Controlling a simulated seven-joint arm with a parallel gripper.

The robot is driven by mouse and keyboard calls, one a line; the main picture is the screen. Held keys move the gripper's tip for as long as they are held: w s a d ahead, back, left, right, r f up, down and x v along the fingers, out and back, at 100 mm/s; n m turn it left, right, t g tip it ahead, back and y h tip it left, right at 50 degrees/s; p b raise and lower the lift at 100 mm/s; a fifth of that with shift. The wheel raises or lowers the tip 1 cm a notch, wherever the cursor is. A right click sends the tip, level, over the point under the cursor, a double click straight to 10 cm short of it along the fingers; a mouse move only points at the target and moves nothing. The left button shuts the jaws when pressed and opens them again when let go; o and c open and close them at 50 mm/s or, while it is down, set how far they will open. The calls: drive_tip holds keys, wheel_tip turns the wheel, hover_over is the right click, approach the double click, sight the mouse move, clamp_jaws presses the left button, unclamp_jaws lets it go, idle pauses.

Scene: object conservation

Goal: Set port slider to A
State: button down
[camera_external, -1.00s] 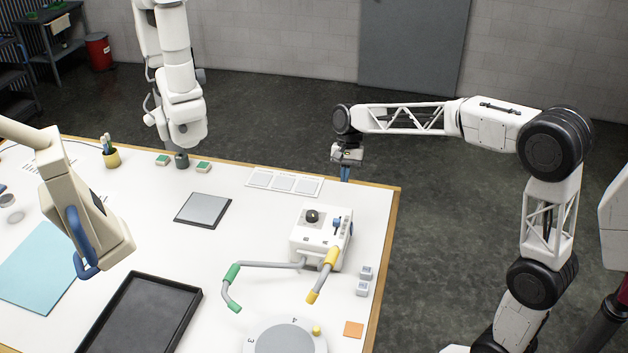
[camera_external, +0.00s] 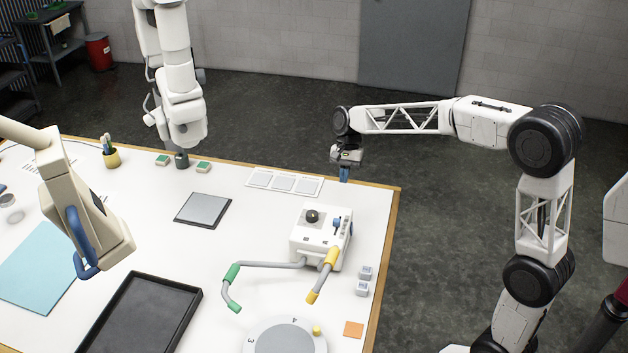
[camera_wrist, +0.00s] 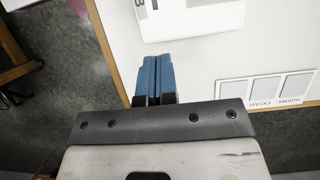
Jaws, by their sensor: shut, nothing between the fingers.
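The white control box (camera_external: 318,245) stands near the right part of the table, with a black ball knob (camera_external: 312,216) on top and a small blue knob (camera_external: 337,222) near its right face. I cannot tell for sure which part is the port slider, and its lettering is too small to read here. My gripper (camera_external: 344,174) hangs above the table's far right edge, behind the box and apart from it. In the wrist view its blue fingers (camera_wrist: 153,68) are together and empty. The box (camera_wrist: 190,18) shows there at the top, cut off, with partial dark marking.
A labelled strip of grey squares (camera_external: 284,183) lies near the far edge. Green and yellow handles (camera_external: 232,274) reach out in front of the box. Small grey blocks (camera_external: 364,273), a numbered dial (camera_external: 285,340) and a black tray (camera_external: 140,315) lie nearer.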

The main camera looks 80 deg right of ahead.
sight(337, 223)
drive_tip(key=x, duration=0.8)
drive_tip(key=shift+a+f, duration=0.1)
drive_tip(key=shift+f, duration=0.2)
drive_tip(key=shift+a, duration=2)
drive_tip(key=shift+a, duration=1.8)
